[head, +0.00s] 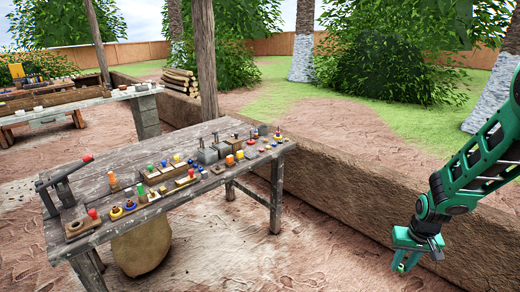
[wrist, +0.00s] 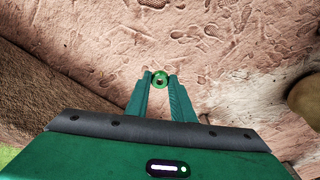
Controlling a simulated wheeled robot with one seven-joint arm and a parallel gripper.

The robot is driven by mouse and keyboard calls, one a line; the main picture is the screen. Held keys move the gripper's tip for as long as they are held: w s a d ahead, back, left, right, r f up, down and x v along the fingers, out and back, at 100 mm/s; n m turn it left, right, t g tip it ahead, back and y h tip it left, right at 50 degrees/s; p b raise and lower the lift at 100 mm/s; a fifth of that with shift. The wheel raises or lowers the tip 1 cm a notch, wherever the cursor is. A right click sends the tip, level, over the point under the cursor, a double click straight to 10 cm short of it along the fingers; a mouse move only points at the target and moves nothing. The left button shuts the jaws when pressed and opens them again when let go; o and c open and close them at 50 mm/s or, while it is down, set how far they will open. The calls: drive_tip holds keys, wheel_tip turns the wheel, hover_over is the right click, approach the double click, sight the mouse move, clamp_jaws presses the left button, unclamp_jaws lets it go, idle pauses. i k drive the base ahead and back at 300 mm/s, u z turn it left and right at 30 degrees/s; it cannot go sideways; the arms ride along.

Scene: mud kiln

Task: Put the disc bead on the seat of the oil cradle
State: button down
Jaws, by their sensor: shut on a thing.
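My gripper (head: 403,262) hangs at the right of the head view, over bare ground and well away from the workbench. In the wrist view its two green fingers (wrist: 160,78) are shut on a green disc bead (wrist: 160,73), a ring with a dark hole, held at the fingertips. A small bright green patch shows between the fingers in the head view. Many small items stand on the workbench (head: 125,180). I cannot tell which of them is the oil cradle, so its seat cannot be made out.
A low mud wall (head: 350,185) runs behind the bench and past my arm. A round clay-coloured sack or pot (head: 142,247) stands under the bench. A second table (head: 80,105) stands at the back left. The ground between bench and gripper is clear.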

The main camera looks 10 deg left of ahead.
sight(222, 145)
drive_tip(key=u, duration=1.2)
drive_tip(key=i, duration=1.1)
drive_tip(key=u, duration=0.05)
